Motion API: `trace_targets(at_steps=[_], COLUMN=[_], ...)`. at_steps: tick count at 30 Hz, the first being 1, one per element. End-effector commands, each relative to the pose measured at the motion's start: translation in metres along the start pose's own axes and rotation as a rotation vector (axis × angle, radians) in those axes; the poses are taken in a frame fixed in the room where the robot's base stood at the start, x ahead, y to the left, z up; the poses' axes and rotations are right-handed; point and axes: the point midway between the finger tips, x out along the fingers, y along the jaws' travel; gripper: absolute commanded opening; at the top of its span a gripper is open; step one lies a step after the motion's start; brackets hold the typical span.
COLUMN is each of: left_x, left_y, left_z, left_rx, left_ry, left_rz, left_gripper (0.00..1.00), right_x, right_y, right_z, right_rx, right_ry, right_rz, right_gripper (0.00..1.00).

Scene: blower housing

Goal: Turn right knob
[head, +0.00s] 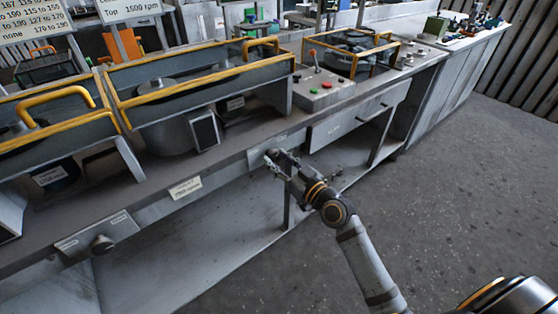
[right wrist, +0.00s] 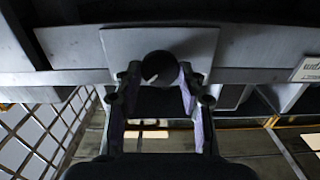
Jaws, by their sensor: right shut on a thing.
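The right knob (right wrist: 160,67) is a dark round knob on a pale metal plate (right wrist: 200,42) on the front of the bench. My right gripper (head: 277,160) is at this plate in the head view, and its fingers largely hide the knob there. In the right wrist view the two fingers of the gripper (right wrist: 158,82) stand on either side of the knob and are shut on it. A second, left knob (head: 103,243) sits on its own plate farther left along the bench front, with nothing touching it. My left gripper is not in view.
A white label (head: 186,188) is on the bench front between the knobs. The floor (head: 460,190) at right is clear.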

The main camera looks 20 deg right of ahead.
Motion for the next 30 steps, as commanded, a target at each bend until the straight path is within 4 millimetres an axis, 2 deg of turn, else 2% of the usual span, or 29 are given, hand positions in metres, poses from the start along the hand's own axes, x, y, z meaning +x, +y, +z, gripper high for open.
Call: trace_targets(at_steps=[21,30], left_x=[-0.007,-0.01], left_y=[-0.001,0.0], left_z=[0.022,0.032], left_rx=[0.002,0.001], left_ry=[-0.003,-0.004], left_rz=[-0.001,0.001], left_gripper=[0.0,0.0], right_x=[0.0,0.0], right_y=[0.001,0.001], right_z=[0.0,0.0], right_rx=[0.635,0.834], right_ry=[-0.002,-0.001], right_rz=[0.001,0.001], right_gripper=[0.08,0.08])
